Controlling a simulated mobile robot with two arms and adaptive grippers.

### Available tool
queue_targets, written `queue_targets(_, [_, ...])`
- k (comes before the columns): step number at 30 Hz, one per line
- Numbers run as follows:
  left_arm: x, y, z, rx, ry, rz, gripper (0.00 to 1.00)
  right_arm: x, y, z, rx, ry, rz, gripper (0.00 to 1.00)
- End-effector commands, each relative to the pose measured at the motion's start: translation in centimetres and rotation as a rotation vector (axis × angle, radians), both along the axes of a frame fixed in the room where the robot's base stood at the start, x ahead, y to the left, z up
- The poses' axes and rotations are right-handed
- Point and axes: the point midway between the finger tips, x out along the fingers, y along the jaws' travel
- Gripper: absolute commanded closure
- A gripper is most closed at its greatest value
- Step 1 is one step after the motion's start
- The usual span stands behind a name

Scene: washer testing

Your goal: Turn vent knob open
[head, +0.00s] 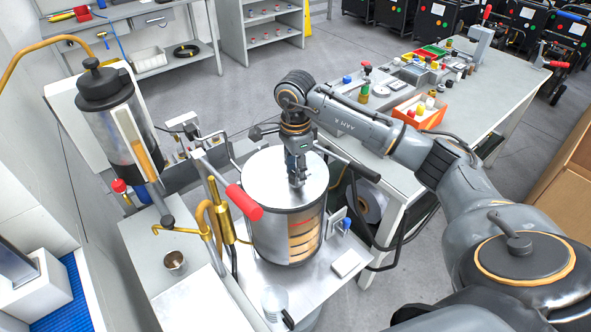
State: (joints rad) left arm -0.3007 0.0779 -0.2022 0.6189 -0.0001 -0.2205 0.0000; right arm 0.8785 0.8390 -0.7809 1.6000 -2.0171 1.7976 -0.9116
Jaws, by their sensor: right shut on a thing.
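A metal cylindrical vessel (262,190) stands on the white bench, with a flat silver lid and a clear lower front showing orange-brown rings inside. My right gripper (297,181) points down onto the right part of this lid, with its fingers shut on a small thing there. That thing sits where the vent knob would be, but the fingers hide nearly all of it, so I cannot tell how far it is turned. My left gripper is not in view.
A red-handled lever (244,202) reaches over the vessel's left front. A tall cylinder with a black cap (101,85) stands to the left. A table (495,85) with an orange bin (420,111) and small parts lies right. Grey floor is open behind.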

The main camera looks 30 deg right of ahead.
Motion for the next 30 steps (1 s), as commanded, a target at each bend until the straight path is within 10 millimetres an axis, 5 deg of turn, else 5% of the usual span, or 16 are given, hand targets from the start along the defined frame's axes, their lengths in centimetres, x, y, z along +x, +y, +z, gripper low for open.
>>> queue_targets(11, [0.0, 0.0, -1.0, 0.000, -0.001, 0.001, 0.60, 0.0, 0.0, -0.1, 0.000, 0.000, -0.189, 0.97])
queue_targets(30, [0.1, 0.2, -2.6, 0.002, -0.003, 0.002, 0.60, 0.1, -0.1, 0.0, 0.000, -0.001, -0.790, 0.97])
